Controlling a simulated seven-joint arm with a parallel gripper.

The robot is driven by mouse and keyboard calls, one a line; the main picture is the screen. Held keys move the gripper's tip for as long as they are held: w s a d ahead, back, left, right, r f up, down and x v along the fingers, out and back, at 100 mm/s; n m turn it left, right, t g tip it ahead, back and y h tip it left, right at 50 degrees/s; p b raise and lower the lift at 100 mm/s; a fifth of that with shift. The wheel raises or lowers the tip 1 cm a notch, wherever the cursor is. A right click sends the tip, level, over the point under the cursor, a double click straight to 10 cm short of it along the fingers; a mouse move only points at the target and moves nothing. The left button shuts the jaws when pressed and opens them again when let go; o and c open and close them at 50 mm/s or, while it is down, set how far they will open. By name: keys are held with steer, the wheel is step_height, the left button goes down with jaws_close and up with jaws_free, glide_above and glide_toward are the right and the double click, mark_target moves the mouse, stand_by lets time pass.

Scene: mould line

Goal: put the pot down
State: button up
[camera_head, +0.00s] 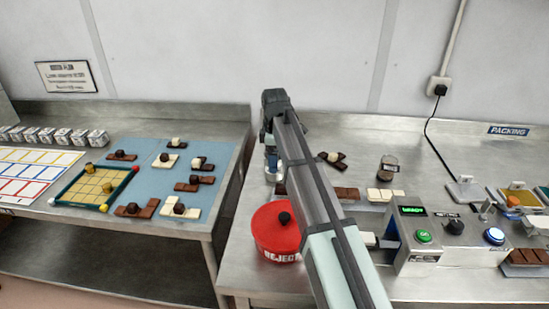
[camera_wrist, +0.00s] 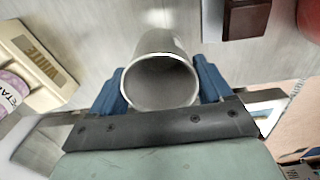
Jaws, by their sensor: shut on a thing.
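The pot (camera_wrist: 160,72) is a grey metal cup, seen from above with its open mouth toward the wrist camera. It sits between the two blue fingers of my gripper (camera_wrist: 160,85), which are shut on it. The inside looks plain grey. In the head view my gripper (camera_head: 270,145) is over the back left part of the right-hand steel bench (camera_head: 350,130), largely hidden by my own arm. Only a small part of the pot shows below the fingers there. I cannot tell whether its base touches the bench.
A red reject tub (camera_head: 268,232) with a black knob stands in front of my gripper. A control box (camera_head: 445,240) stands to the right. The left bench holds a blue mat (camera_head: 215,150) with chocolate pieces.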

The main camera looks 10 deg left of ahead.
steer(key=shift+f, duration=0.15)
steer(key=o, duration=1.1)
step_height(320, 180, up, 12)
steer(key=shift+r, duration=0.2)
